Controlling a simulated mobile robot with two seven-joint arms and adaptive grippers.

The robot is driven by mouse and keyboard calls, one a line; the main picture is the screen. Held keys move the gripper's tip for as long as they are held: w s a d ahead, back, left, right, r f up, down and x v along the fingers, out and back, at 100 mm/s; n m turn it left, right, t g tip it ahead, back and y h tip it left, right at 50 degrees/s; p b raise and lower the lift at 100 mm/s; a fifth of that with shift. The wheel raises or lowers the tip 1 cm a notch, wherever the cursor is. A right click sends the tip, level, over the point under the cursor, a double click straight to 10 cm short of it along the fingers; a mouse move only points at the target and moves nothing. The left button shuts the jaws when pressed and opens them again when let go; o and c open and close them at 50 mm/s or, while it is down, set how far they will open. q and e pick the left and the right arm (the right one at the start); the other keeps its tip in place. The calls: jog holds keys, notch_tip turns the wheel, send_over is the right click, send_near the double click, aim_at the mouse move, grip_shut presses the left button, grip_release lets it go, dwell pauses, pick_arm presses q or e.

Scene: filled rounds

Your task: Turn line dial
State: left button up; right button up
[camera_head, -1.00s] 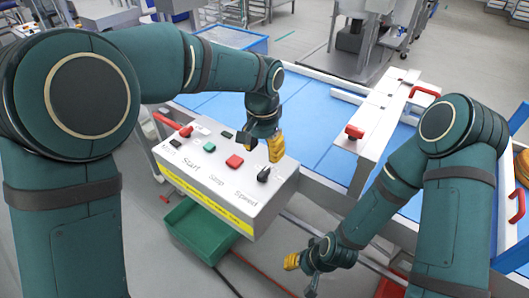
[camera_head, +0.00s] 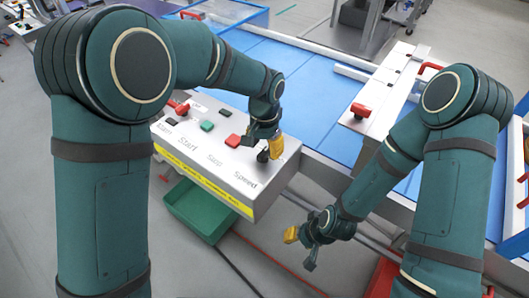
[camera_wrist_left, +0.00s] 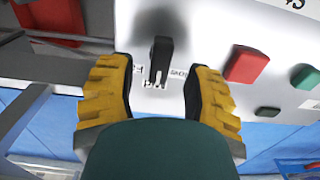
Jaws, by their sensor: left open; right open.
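The black line dial (camera_head: 263,155) stands on the right end of a white control box (camera_head: 225,180), above the printed word "Speed". In the left wrist view the dial (camera_wrist_left: 160,55) shows as an upright black knob with a pale pointer line, between and just beyond the two yellow fingertips. My left gripper (camera_head: 266,140) is open over the dial; its fingers (camera_wrist_left: 160,92) lie to either side and show no clear contact. In the head view the gripper partly covers the dial. My right gripper (camera_head: 302,250) is open and empty, low in front of the conveyor.
The box also carries a red button (camera_head: 233,141), a green button (camera_head: 207,126), black parts and a red switch (camera_head: 180,108). A green bin (camera_head: 200,210) is below. A blue conveyor (camera_head: 300,85) lies behind, with a white beam (camera_head: 385,95) across it.

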pick_arm(q)
jog(key=shift+f, duration=1.2)
jog(key=shift+c, duration=0.4)
grip_shut()
